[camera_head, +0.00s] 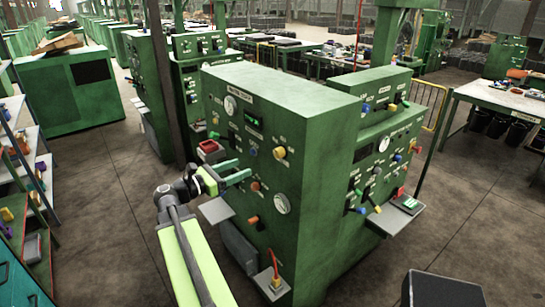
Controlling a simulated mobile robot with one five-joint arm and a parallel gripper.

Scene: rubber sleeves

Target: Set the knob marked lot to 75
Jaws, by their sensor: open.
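A tall green control cabinet (312,150) stands in the middle of the view, its front panel facing left. On that panel are a yellow knob (279,153), a blue knob (252,152), a red-orange knob (255,186) and an orange knob (253,220). The labels and scales are too small to read, so I cannot tell which knob is marked lot or where it points. My gripper (244,168) is open, its two green fingers pointing right in front of the panel, near the blue and red-orange knobs. It holds nothing that I can see; contact with the panel cannot be told.
The panel also carries a round upper gauge (231,104), a lower gauge (282,204) and a lit display (253,121). A red box (208,148) and a small grey shelf (216,210) jut out nearby. Shelving (25,180) stands at the left. Bare floor (105,215) lies between.

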